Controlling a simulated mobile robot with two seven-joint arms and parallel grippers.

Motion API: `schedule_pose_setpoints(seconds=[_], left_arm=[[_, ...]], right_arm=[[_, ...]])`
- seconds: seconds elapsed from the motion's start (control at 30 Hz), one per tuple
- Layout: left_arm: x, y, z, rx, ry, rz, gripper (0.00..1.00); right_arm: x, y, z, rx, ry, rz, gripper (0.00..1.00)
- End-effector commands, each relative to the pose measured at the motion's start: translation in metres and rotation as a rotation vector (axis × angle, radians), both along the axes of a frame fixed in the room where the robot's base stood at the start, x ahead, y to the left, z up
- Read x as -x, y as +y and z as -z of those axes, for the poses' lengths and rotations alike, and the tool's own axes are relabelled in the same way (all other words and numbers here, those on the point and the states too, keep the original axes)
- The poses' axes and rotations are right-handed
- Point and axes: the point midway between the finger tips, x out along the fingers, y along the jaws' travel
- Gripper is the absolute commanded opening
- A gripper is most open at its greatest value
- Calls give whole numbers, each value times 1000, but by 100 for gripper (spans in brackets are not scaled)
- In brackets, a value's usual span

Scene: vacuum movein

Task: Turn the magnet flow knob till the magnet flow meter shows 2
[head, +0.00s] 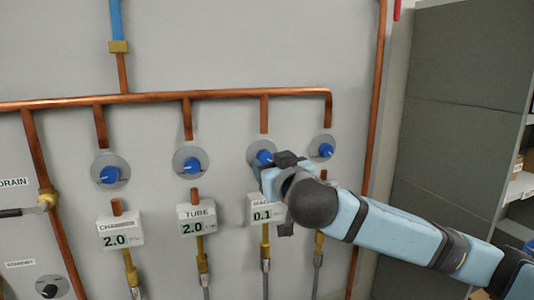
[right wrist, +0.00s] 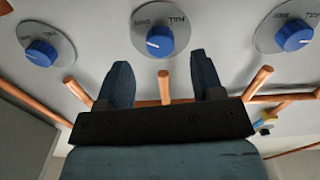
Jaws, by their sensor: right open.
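The magnet flow knob (head: 264,157) is blue with a white pointer line, on a round grey plate. The magnet flow meter (head: 262,213) below it reads 0.1; its label is partly hidden by my right arm. My right gripper (head: 268,168) is at the magnet knob, covering part of its plate. In the right wrist view my right gripper (right wrist: 160,62) is open and empty, its two fingers apart. The magnet knob (right wrist: 160,40) appears centred just beyond the fingertips, not gripped. My left gripper is not in view.
Similar blue knobs are the chamber knob (head: 109,173), tube knob (head: 192,166) and a right-hand knob (head: 325,150). The chamber meter (head: 119,232) and tube meter (head: 197,219) both read 2.0. Copper pipes (head: 220,95) run along the wall. A grey cabinet (head: 455,120) stands at right.

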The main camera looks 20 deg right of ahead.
Motion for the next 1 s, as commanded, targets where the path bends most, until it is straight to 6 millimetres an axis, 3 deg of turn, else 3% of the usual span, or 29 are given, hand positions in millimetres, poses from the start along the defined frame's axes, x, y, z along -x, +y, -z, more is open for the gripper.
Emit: schedule_pose_setpoints(seconds=[0.23,0.63,0.83,1.0], left_arm=[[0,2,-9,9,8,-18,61],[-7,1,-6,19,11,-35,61],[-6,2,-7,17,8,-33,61],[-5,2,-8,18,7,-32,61]], right_arm=[[-34,1,-1,-1,1,1,61],[-41,2,1,0,1,-1,61],[-41,2,1,0,1,-1,15],[-41,2,1,2,1,-1,12]])
